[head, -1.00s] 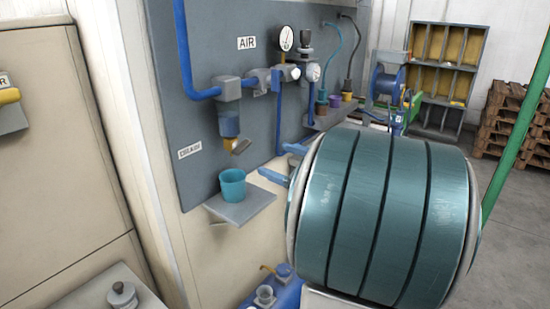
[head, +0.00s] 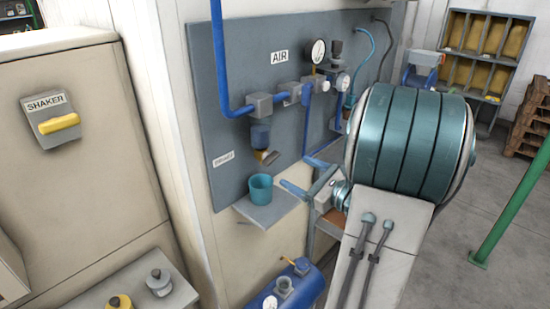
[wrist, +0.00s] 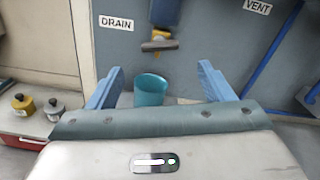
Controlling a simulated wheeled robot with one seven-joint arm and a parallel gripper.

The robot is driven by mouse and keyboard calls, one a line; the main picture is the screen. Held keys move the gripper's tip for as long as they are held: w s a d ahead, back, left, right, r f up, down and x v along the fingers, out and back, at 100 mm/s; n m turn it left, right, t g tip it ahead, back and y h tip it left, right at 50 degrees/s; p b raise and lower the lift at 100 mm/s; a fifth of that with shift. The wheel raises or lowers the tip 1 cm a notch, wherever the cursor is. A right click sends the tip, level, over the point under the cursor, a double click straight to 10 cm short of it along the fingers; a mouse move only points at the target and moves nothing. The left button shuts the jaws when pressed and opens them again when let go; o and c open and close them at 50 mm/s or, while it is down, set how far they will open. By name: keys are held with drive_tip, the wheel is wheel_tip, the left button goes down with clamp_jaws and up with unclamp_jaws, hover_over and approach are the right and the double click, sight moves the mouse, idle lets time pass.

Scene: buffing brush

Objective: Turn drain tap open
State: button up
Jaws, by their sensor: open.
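The drain tap is the small tan and grey handle (head: 266,157) under the blue filter bowl (head: 260,134) on the grey wall panel. In the wrist view the tap handle (wrist: 160,44) sits just above centre, right of the DRAIN label (wrist: 116,22). A teal cup (head: 260,187) stands below the tap on a small grey shelf (head: 268,213). My gripper (head: 299,174) has its blue fingers apart, to the right of the cup and lower than the tap. In the wrist view my gripper (wrist: 160,70) is open and empty, facing the panel, with tap and cup framed between its fingers.
A blue air pipe (head: 220,60) runs down to the filter. Gauges (head: 318,52) and hoses are on the panel's right. A blue tank (head: 285,292) stands below. A yellow SHAKER switch (head: 58,123) is on the left cabinet. A green post (head: 515,200) stands right.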

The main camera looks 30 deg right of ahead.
sight(274, 161)
drive_tip(key=p+x, duration=0.1)
drive_tip(key=x, duration=0.7)
drive_tip(key=shift+w+a, duration=0.2)
drive_tip(key=shift+w, duration=0.15)
drive_tip(key=shift+f, duration=0.1)
drive_tip(key=c, duration=1)
